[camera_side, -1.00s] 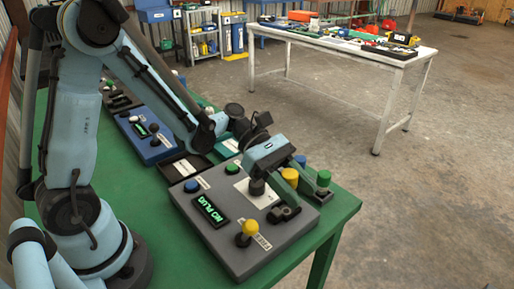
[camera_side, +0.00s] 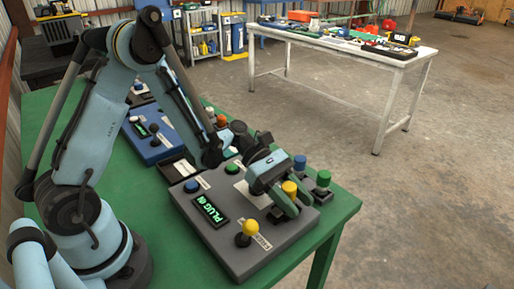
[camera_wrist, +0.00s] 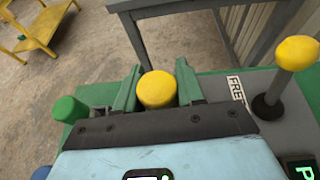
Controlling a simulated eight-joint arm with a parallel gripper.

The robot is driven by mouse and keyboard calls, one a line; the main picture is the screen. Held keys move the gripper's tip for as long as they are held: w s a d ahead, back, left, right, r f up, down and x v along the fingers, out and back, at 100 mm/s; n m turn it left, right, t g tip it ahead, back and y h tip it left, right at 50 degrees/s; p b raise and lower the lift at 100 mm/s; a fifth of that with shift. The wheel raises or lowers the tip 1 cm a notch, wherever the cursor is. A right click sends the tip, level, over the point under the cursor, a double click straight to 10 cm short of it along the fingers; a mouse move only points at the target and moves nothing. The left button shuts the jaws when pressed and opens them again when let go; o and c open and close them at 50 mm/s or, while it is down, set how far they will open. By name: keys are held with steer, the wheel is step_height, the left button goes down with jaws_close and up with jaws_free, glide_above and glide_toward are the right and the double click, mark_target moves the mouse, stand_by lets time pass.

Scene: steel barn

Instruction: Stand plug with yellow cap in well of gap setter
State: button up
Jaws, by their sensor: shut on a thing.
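The plug with yellow cap (camera_side: 290,187) is upright at the right end of the grey gap setter (camera_side: 232,250). Its cap (camera_wrist: 157,90) shows between my fingers in the wrist view. My gripper (camera_side: 287,199) is shut on this plug, reaching from the left and above. The gap setter's green display (camera_side: 210,209) reads PLUG IN. The plug's lower part and the well are hidden by my fingers and the dark clamp parts.
A yellow-knobbed lever (camera_side: 248,229) stands at the gap setter's front corner. Green-capped (camera_side: 323,178) and blue-capped (camera_side: 300,162) plugs stand just behind my gripper. A blue box (camera_side: 150,145) is farther left on the green bench. Bare green bench (camera_side: 338,208) lies at right.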

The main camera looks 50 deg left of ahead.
steer(key=o, duration=1)
steer(key=shift+f, duration=0.1)
steer(key=shift+o, duration=0.2)
